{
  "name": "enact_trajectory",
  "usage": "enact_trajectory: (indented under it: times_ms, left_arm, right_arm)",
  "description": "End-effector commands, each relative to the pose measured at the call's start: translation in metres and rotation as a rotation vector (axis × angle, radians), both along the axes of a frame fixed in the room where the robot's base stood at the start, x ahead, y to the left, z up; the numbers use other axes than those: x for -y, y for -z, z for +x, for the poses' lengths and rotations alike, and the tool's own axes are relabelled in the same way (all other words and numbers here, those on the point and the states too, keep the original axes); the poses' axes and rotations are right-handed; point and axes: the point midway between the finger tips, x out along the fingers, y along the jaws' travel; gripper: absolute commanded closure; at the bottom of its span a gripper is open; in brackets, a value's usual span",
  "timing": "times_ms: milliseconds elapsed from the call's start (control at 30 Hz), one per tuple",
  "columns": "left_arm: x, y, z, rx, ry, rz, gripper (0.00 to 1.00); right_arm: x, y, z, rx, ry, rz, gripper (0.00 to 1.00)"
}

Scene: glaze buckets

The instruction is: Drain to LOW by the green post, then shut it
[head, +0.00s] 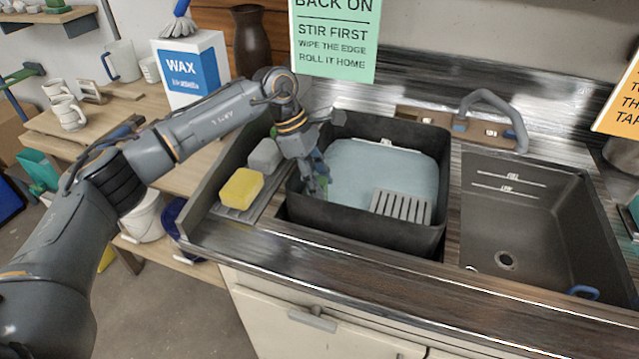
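The left basin (436,160) is dark and holds pale blue liquid (365,165). A small white mark shows on its far wall just above the liquid. No LOW line shows there. My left gripper (318,183) points down inside the basin's left wall. A bluish-green part shows at its fingers. I cannot tell whether the fingers hold it or whether they are open. The right basin (520,215) is empty, with FULL and LOW lines on its far wall and an open-looking drain (505,260). A green sign (335,40) hangs above the left basin. My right gripper is out of view.
A grey slotted grate (401,206) sits at the left basin's front right. A yellow sponge (241,188) and grey block (265,156) lie on the left ledge. A faucet (490,100) stands behind. A blue handle (583,292) is in the right basin. A wax box (190,70) stands left.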

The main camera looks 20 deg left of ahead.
Motion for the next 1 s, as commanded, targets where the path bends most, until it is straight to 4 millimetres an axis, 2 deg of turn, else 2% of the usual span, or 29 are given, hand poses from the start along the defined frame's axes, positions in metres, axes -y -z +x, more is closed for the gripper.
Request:
enact_trajectory:
  times_ms: [333, 467, 800, 1000]
  left_arm:
    - [0.000, 0.001, -0.001, -0.004, 0.002, 0.002, 0.47]
    - [-0.004, -0.007, 0.000, -0.002, 0.000, 0.001, 0.47]
    - [-0.030, -0.070, 0.001, 0.001, -0.001, 0.001, 0.47]
    - [-0.042, -0.099, 0.001, 0.000, -0.001, 0.001, 0.47]
  right_arm:
    - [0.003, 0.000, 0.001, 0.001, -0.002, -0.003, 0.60]
    - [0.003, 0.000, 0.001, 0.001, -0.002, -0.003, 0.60]
    - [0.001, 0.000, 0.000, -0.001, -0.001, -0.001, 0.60]
    - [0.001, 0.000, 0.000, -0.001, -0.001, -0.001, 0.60]
